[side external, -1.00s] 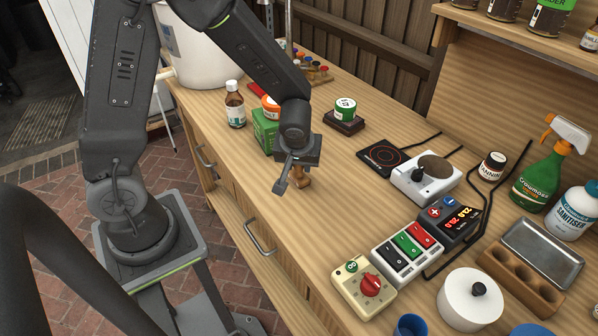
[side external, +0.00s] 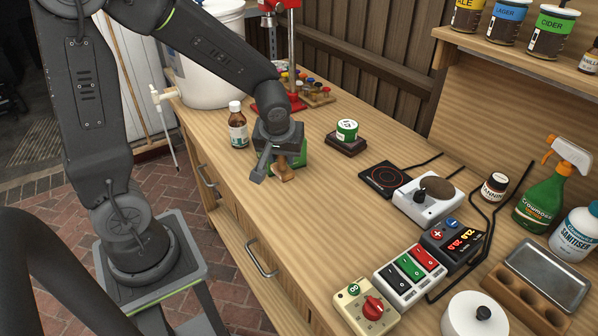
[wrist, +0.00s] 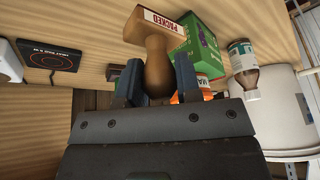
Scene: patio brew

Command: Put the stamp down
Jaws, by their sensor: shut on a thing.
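My gripper (side external: 272,168) is shut on the stamp, over the near-left part of the bench. The stamp's brown wooden handle (wrist: 157,70) sits between the fingers (wrist: 158,85) in the wrist view. Its block (wrist: 152,30) has a pale label reading PACKED. In the side view only a small brown part of the stamp (side external: 285,172) shows beside the fingers. I cannot tell whether it touches the bench. A green box (wrist: 200,42) stands close to the stamp, partly hidden behind my gripper in the side view.
A brown bottle (side external: 238,127) stands left of my gripper. An orange-lidded jar (wrist: 191,92) is by the green box. A black hot plate (side external: 384,178) lies further right. Bare bench (side external: 310,215) lies in front.

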